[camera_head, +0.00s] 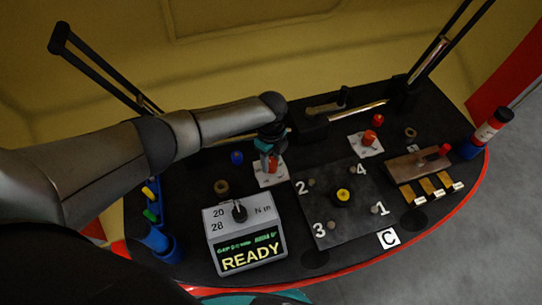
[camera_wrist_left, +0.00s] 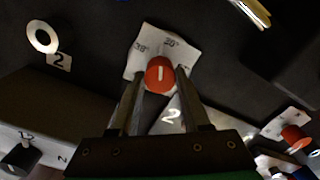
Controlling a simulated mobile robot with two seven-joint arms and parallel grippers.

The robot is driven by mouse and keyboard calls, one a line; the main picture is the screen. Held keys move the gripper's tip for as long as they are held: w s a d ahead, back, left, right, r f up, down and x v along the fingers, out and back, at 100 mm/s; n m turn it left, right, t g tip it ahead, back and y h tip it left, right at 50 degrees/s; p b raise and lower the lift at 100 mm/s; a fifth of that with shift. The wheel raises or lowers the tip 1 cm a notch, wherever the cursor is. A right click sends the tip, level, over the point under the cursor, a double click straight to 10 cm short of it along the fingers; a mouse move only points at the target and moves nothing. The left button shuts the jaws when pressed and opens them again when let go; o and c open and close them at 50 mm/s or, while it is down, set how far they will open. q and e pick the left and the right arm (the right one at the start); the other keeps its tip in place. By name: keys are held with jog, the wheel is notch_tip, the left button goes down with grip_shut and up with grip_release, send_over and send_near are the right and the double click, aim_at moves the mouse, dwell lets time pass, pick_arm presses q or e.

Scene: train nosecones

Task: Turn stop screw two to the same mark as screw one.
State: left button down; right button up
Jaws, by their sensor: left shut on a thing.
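My left gripper (camera_wrist_left: 153,90) is shut on a red stop screw (camera_wrist_left: 160,75), with one finger on each side of its head. The screw's white line points up in the left wrist view, roughly toward the 20° mark on its white scale card (camera_wrist_left: 146,45). In the head view this screw (camera_head: 273,164) is partly hidden by my gripper (camera_head: 269,152). The other red stop screw (camera_head: 376,120) stands on its own white card (camera_head: 366,145). Its pointer is too small to read. My right gripper is not in view.
A grey box (camera_head: 245,240) with a dial reads READY. A dark square plate (camera_head: 335,225) with numbers 1 to 4 sits beside it.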

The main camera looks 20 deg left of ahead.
pick_arm(q)
jog(key=n+p, duration=0.2)
jog(key=n, duration=0.2)
jog(key=shift+r+n, duration=0.1)
jog(key=shift+n, duration=0.2)
jog(key=n+p, duration=0.1)
jog(key=n, duration=0.3)
jog(key=shift+n, duration=0.3)
jog(key=n+p, duration=0.1)
jog(key=n, duration=0.3)
jog(key=shift+n+p, duration=0.3)
jog(key=n+p, duration=0.1)
jog(key=n, duration=0.8)
jog(key=shift+n, duration=0.4)
jog(key=n, duration=0.5)
jog(key=shift+n+p, duration=0.3)
jog(key=shift+p, duration=0.05)
jog(key=n, duration=0.9)
